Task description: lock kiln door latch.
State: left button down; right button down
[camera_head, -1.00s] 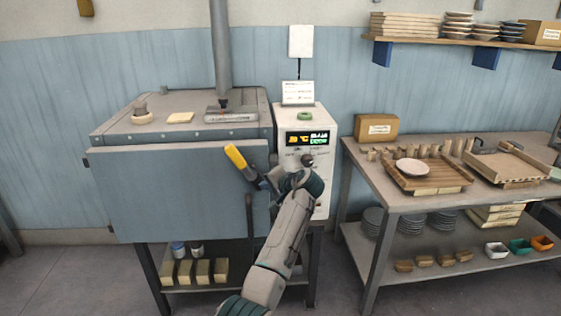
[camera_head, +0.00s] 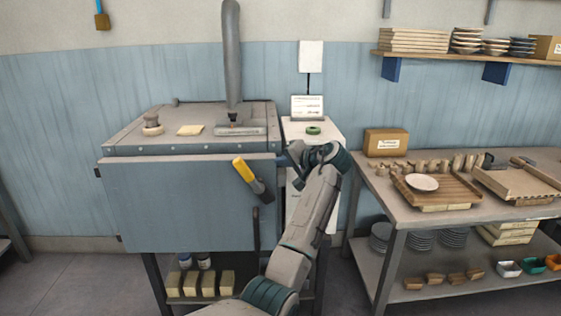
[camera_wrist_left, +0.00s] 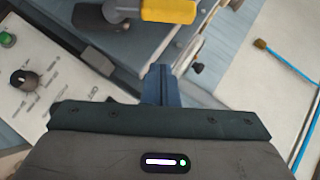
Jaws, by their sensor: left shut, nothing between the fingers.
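The kiln door latch has a yellow grip (camera_head: 243,170) on a dark lever (camera_head: 261,189). It is at the right edge of the blue-grey kiln door (camera_head: 170,205), with the grip tilted up to the left. The door covers the kiln's front. My left gripper (camera_head: 286,159) is to the upper right of the latch, in front of the control box. In the left wrist view, the shut, empty fingers (camera_wrist_left: 158,84) point up towards the yellow grip (camera_wrist_left: 168,10), with a visible gap between them. My right gripper is out of view.
The white control box (camera_head: 325,126) stands right of the kiln; its knob (camera_wrist_left: 24,80) shows in the wrist view. My arm hides much of its front. A vertical pipe (camera_head: 231,55) rises from the kiln top. A workbench (camera_head: 390,205) with trays is at right.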

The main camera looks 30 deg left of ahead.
aim_at(249, 175)
pick_arm(q)
jog(key=a+f+p, duration=0.1)
jog(key=a, duration=0.2)
jog(key=a+f+p, duration=0.1)
jog(key=a+f, duration=0.1)
jog(key=a, duration=0.1)
jog(key=a+f+p, duration=0.1)
jog(key=a+p, duration=0.1)
jog(key=a, duration=0.1)
jog(key=shift+w+a+f, duration=0.1)
jog(key=shift+a+f, duration=0.1)
jog(key=shift+f, duration=0.15)
